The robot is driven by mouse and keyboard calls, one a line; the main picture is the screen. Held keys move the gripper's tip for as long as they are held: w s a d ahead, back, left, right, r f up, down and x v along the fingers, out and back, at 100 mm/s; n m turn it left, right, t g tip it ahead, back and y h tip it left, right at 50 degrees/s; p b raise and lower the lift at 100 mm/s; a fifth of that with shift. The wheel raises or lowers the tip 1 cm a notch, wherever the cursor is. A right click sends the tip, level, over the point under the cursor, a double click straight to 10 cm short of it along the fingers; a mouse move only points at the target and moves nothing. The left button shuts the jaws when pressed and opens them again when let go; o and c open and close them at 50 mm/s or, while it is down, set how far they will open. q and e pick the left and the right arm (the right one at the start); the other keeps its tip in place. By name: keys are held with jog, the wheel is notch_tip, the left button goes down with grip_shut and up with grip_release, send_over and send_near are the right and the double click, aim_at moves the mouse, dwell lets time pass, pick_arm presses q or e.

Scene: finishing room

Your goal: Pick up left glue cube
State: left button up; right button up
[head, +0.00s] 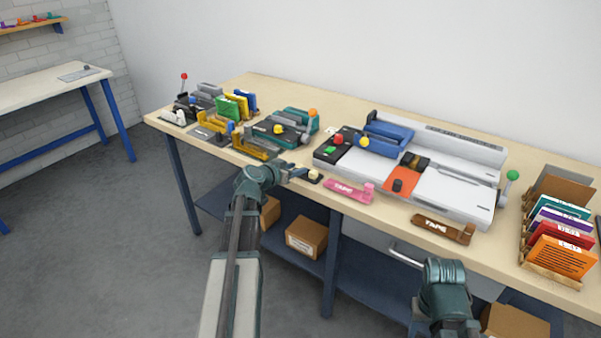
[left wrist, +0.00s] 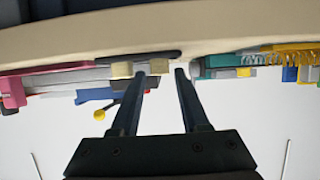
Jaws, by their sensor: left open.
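Two small cream glue cubes sit side by side on a dark base near the front edge of the table. In the head view they show as one small pale spot (head: 315,175). In the left wrist view, where the table is upside down, one cube (left wrist: 122,70) is outside the fingers on the left. The other cube (left wrist: 158,66) appears between the fingertips, partly behind one finger. My left gripper (head: 302,174) is open and close to the cubes; its fingers also show in the left wrist view (left wrist: 161,72). I cannot tell whether it touches a cube.
A pink tape dispenser (head: 350,191) lies right of the cubes, a brown one (head: 442,229) further right. A large white machine (head: 450,180) stands behind. Yellow holders (head: 256,148) and a teal device (head: 290,126) are to the left. Card files (head: 560,255) stand at the right end.

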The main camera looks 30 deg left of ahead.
pick_arm(q)
jog(key=shift+x, duration=0.95)
pick_arm(e)
jog(key=shift+f, duration=0.3)
pick_arm(q)
jog(key=shift+a, duration=0.1)
grip_shut()
jog(key=shift+r, duration=0.1)
